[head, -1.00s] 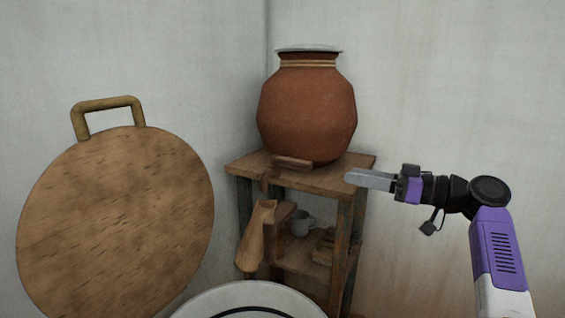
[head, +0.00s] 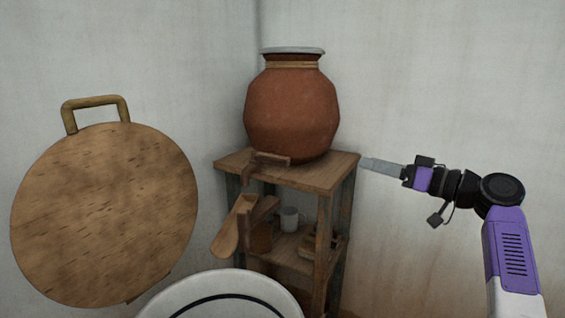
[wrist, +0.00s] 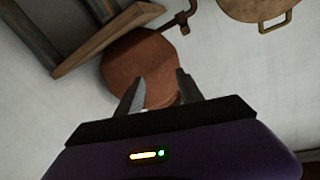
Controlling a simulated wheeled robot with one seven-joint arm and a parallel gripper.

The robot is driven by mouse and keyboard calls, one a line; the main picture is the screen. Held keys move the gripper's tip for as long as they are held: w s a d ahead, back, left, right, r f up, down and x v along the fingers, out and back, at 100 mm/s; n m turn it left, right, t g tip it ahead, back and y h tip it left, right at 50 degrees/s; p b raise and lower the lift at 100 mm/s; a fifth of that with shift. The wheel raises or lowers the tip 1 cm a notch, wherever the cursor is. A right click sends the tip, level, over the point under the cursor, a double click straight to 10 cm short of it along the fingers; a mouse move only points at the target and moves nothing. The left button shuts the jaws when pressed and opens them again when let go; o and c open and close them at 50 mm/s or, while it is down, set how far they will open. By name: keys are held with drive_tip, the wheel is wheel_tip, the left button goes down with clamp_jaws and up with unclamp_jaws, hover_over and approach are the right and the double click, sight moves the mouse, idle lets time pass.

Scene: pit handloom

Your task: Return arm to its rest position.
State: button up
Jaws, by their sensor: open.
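My gripper (head: 366,164) is on the right in the head view, held out sideways with its fingers pointing left toward the shelf's right edge. In the wrist view its two fingers (wrist: 158,88) stand apart with nothing between them, so it is open and empty. The arm behind it is bent at a dark joint, with a purple and white link running down to the picture's lower right. In the head view I cannot tell how far the fingertips are from the shelf.
A wooden shelf (head: 333,180) carries a large clay pot (head: 292,115) with a lid. A white mug (head: 291,218) stands on its lower level. A round wooden board (head: 105,215) with a handle is at left. A white round thing (head: 170,305) is in front. The wall at right is clear.

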drive_tip(key=s+d+f+m+t+h, duration=0.1)
drive_tip(key=d+f+m+t+h, duration=0.3)
drive_tip(key=f, duration=0.3)
drive_tip(key=s+d+f+m+t+h, duration=0.2)
drive_tip(key=d+f+m+h, duration=0.2)
drive_tip(key=f+h, duration=0.25)
drive_tip(key=s+a+f+m+h, duration=0.1)
drive_tip(key=s+f+h, duration=0.2)
drive_tip(key=s+f, duration=0.6)
drive_tip(key=s+f+m+h, duration=0.2)
drive_tip(key=s+f+h, duration=0.15)
drive_tip(key=s, duration=0.85)
drive_tip(key=s+a+f+n+g+y, duration=0.1)
drive_tip(key=s+a, duration=0.2)
drive_tip(key=s, duration=0.9)
drive_tip(key=s+a+f+n+g+y, duration=0.1)
drive_tip(key=s+a+n, duration=0.15)
drive_tip(key=s, duration=0.95)
drive_tip(key=s+a+n+g+y, duration=0.1)
drive_tip(key=s+a, duration=0.2)
drive_tip(key=s, duration=1)
wheel_tip(320, 180, up, 17)
drive_tip(key=p, duration=1.7)
drive_tip(key=shift+w+a+f, duration=0.15)
drive_tip(key=shift+a, duration=0.05)
